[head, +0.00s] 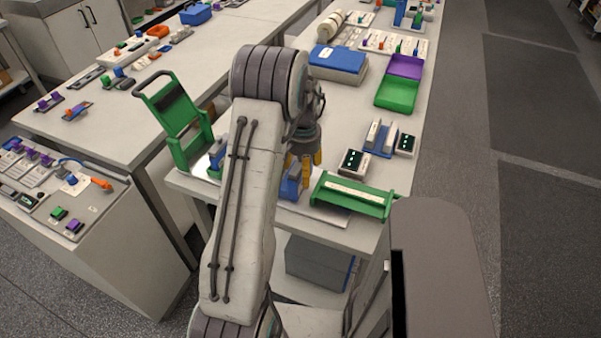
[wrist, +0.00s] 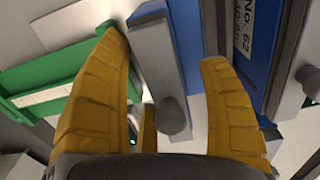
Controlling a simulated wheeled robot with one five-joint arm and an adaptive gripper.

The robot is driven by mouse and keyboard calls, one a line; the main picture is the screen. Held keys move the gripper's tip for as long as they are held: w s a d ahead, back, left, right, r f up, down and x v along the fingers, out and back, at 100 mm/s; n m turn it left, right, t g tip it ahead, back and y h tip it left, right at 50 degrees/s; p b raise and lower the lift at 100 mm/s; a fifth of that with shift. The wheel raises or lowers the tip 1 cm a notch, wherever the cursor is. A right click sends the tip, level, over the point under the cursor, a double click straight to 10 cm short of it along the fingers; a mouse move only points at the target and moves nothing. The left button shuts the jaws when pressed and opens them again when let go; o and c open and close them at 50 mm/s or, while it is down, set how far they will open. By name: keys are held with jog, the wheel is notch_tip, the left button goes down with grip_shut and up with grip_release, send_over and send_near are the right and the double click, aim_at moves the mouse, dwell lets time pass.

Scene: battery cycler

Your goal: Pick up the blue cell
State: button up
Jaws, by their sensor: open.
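A blue cell (head: 291,184) stands on the near part of the bench, just under my gripper (head: 303,160). In the wrist view, a blue and grey upright block (wrist: 158,70), which looks like this cell, lies between the yellow fingers of my gripper (wrist: 163,50). The fingers are spread, one on each side of it; I cannot tell whether either touches it. My forearm covers part of the area left of the cell in the head view.
A green handled holder (head: 352,196) lies right of the cell; another green frame (head: 180,115) stands to the left. A blue block marked No. 62 (wrist: 255,40) is close beside the right finger. Small devices (head: 352,161) and green and purple bins (head: 397,95) stand behind.

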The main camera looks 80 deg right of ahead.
jog(key=shift+f, duration=1)
jog(key=shift+c, duration=0.4)
jog(key=c, duration=1.2)
jog(key=shift+r, duration=0.1)
jog(key=shift+c, duration=0.5)
jog(key=shift+r, duration=0.1)
